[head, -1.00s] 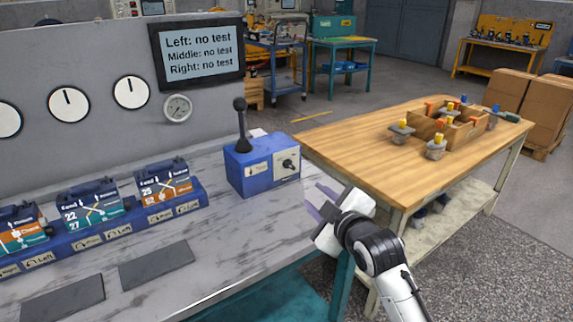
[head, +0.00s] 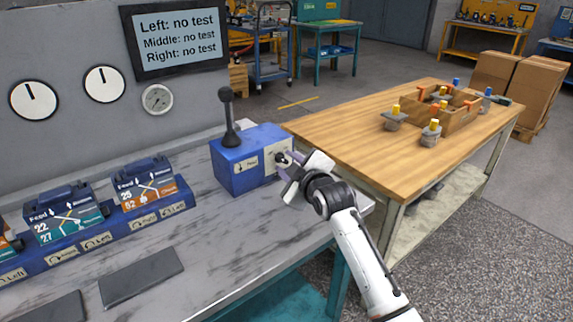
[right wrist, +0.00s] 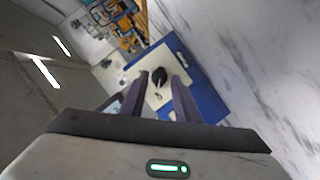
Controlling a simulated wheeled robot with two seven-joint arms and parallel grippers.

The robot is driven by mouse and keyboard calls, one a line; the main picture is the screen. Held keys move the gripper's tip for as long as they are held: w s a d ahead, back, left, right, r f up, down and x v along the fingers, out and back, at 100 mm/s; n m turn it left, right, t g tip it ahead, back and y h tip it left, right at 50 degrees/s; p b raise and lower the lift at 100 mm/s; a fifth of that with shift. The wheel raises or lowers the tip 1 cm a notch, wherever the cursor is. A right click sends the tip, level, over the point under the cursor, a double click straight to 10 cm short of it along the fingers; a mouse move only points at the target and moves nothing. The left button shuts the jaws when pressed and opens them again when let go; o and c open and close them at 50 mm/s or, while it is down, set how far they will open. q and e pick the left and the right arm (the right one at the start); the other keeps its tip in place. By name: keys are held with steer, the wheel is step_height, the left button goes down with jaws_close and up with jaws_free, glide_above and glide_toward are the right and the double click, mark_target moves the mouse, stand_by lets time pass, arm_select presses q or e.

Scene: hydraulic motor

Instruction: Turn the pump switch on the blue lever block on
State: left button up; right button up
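The blue lever block (head: 238,178) stands at the right end of the marble-topped bench, with a black lever (head: 229,120) upright on top. Its front carries a pale plate with the dark pump switch knob (head: 284,158). In the right wrist view the black knob (right wrist: 159,77) sits on the pale plate, between and beyond the two fingers. My right gripper (head: 285,168) is at the front of the block, close to the knob, with its fingers apart; in the wrist view the fingers (right wrist: 157,95) stand on either side of it. Contact cannot be told. My left gripper is not in view.
A screen (head: 180,40) reads "no test" for left, middle and right. Labelled blue units (head: 148,185) stand in a row on the bench, left of the block. A wooden table (head: 350,138) with a crate stands to the right.

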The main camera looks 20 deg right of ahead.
steer(key=shift+w+f, duration=0.1)
steer(key=shift+w, duration=0.35)
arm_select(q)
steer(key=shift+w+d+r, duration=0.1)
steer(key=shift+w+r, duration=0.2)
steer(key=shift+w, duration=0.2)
arm_select(e)
jaws_close()
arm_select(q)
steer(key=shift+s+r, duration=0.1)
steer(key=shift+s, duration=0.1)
